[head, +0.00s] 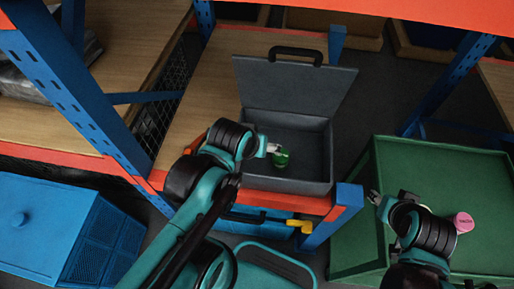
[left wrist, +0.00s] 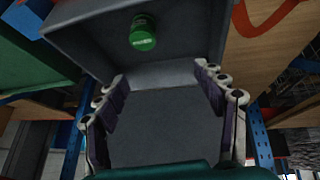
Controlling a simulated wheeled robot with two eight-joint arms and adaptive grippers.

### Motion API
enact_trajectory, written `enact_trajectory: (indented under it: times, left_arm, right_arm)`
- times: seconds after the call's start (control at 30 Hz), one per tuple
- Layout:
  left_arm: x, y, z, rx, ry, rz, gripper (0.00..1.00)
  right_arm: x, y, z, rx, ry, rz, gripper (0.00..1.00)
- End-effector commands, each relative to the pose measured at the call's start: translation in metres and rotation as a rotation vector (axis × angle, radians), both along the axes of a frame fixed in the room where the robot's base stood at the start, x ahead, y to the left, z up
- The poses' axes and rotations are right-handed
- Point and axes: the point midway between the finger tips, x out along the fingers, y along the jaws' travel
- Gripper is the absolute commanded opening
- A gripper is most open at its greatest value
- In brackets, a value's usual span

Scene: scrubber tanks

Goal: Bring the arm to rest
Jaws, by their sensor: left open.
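My left gripper (head: 271,149) is over the open grey case (head: 310,180), near its left side. In the left wrist view my left gripper (left wrist: 160,76) has its two fingers spread wide with nothing between them. A small green can-like item (head: 281,158) is inside the case, just past the fingertips. In the left wrist view the green item (left wrist: 143,33) lies beyond the fingers, apart from them. My right gripper (head: 374,197) is at the left part of the green cabinet top; its finger opening is too small to judge.
The case stands on a wooden shelf (head: 215,75) with orange edges and blue posts (head: 72,90). Its lid (head: 295,85) is raised at the back. A pink round item (head: 463,222) is beside my right arm on the green cabinet (head: 400,155). A blue box (head: 45,225) is at lower left.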

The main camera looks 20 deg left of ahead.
Motion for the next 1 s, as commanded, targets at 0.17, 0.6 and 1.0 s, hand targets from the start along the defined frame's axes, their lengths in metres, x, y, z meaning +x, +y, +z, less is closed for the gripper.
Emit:
enact_trajectory:
  times: [0.17,0.6,1.0]
  left_arm:
    - [-0.0097,0.0038,-0.0012,0.123,-0.062,-0.175,0.70]
    - [-0.0099,0.0041,-0.0010,0.143,-0.069,-0.203,0.70]
    - [-0.0099,0.0040,-0.0011,0.142,-0.069,-0.202,0.70]
  right_arm:
    - [0.0000,0.0000,0.0000,0.000,0.000,0.000,0.40]
    - [0.0000,0.0000,0.0001,0.000,0.000,0.000,0.40]
    - [0.0000,0.0000,0.0001,0.000,0.000,0.000,0.40]
